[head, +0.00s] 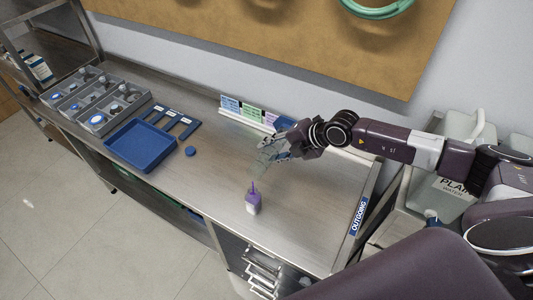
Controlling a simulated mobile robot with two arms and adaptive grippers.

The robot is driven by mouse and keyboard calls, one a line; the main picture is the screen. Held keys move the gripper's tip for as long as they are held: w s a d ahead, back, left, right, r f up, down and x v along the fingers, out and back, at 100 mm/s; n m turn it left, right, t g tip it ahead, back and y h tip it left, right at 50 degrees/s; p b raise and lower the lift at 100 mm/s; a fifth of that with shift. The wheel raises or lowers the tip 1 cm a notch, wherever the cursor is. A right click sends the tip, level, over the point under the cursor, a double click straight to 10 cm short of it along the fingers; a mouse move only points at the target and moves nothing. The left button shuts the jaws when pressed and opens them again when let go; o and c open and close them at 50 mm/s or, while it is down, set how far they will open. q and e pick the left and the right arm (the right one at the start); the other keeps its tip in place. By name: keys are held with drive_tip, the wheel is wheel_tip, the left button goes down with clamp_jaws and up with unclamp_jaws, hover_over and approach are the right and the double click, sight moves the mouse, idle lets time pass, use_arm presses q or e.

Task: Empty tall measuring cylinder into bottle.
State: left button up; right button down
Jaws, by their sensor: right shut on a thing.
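My right gripper (276,150) reaches in from the right over the bench. It is shut on a clear, faint glass piece (264,156), which appears to be the measuring cylinder. It looks tilted, and the fingers partly hide it. A small purple and white bottle (253,204) stands upright on the bench just below the gripper, apart from it. A narrow purple tip rises from its top; I cannot tell whether this is a spout or liquid. My left gripper is not in view.
Coloured cards (252,114) stand along the back. Clear bench lies around the bottle. An OUTGOING label (358,217) marks the right edge.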

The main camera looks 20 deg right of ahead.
drive_tip(key=shift+s+a+r+n+t+h, duration=0.1)
drive_tip(key=shift+a+r+n+t+h, duration=0.15)
drive_tip(key=shift+n+t+h, duration=0.2)
idle(2.1)
idle(0.5)
idle(0.6)
drive_tip(key=shift+s+a+b, duration=0.1)
drive_tip(key=shift+b, duration=0.3)
drive_tip(key=shift+r+h, duration=0.15)
drive_tip(key=shift+h, duration=0.1)
